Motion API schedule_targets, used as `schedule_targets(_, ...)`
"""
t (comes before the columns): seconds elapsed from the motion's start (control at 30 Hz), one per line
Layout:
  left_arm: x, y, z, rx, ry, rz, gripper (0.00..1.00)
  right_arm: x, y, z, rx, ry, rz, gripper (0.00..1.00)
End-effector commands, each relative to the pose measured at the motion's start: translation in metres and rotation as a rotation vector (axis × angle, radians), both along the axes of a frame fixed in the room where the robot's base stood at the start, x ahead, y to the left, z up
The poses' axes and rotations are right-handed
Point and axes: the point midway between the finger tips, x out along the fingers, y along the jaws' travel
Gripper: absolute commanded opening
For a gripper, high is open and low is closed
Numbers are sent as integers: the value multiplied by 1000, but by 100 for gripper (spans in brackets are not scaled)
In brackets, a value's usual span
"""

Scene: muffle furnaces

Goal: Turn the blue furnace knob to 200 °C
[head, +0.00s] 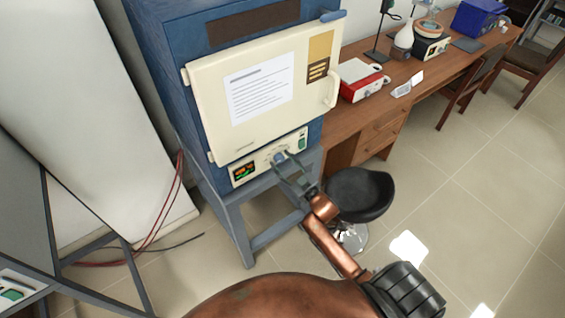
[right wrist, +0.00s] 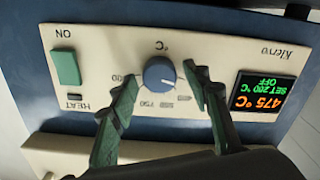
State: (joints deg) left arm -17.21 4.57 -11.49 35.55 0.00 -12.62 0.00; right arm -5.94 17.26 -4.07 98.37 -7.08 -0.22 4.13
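The blue knob (right wrist: 159,72) is on the cream control panel of the blue furnace (head: 170,70). It also shows in the head view (head: 279,157). In the right wrist view the panel appears upside down. My right gripper (right wrist: 161,71) is open, with its green fingertips on either side of the knob and small gaps visible. In the head view the right gripper (head: 287,166) reaches the panel from below right. The display (right wrist: 264,93) reads 475 °C in orange, with SET 200 °C and OFF in green. My left gripper is not in view.
The cream furnace door (head: 210,115) is closed above the panel. A green switch (right wrist: 65,67) is at the panel's other end. A black stool (head: 360,194) stands close beside my right arm. A wooden desk (head: 350,120) with lab equipment stands to the right.

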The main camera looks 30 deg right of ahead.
Motion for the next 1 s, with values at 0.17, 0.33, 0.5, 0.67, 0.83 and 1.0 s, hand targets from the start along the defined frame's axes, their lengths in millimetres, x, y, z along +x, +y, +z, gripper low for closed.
schedule_targets(0.17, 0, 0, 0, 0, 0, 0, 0, 0, 0, 0, 1, 0, 0, 47)
schedule_targets(0.33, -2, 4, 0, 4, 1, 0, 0, -3, -1, 0, 1, 1, 0, 47)
schedule_targets(0.5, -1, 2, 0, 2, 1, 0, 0, -24, -3, -1, 0, 2, -1, 47)
schedule_targets(0.67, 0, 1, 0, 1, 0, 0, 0, -59, -5, -2, 0, 4, -1, 47)
schedule_targets(0.83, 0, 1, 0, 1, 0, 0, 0, -92, -8, -1, 1, 2, -1, 47)
schedule_targets(1.0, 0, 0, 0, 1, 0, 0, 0, -112, -9, -1, 1, 1, 0, 47)
